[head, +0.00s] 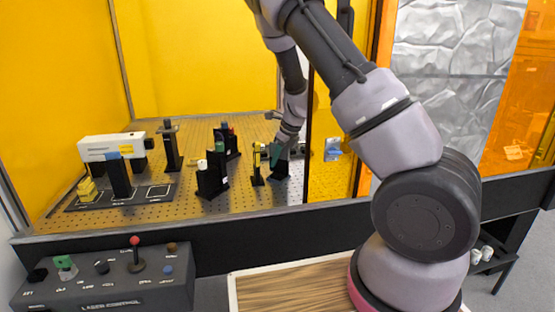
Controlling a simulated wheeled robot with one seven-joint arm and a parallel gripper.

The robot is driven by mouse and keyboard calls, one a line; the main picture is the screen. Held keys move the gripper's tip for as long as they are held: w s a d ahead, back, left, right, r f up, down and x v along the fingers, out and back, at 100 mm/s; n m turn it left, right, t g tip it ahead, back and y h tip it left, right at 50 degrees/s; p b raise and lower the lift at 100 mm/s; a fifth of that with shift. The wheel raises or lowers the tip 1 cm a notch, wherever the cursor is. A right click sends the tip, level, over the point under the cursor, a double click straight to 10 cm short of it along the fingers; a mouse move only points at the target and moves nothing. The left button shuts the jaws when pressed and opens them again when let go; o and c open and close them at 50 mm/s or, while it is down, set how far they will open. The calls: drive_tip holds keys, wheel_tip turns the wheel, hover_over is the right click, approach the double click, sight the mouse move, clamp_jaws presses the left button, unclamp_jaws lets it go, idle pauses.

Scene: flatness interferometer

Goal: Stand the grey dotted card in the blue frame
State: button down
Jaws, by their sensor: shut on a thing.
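My gripper (279,150) is inside the yellow enclosure, low over the right part of the perforated table (180,205). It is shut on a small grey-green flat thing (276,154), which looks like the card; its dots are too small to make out. This thing is just above or against a black mount (281,168), and I cannot tell whether they touch. I cannot pick out the blue frame for certain. A light blue thing (333,149) shows to the right of the dark door post, and its shape is unclear.
A yellow-topped mount (258,160) stands close left of my gripper. Black mounts (212,178) and a white instrument (112,148) stand further left. The dark post (309,120) is close on the right. A control box (105,278) and wooden board (290,290) are in front.

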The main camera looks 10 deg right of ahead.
drive_tip(key=shift+f, duration=0.35)
idle(0.5)
drive_tip(key=c, duration=0.8)
unclamp_jaws()
drive_tip(key=shift+c, duration=0.2)
drive_tip(key=shift+r, duration=3.5)
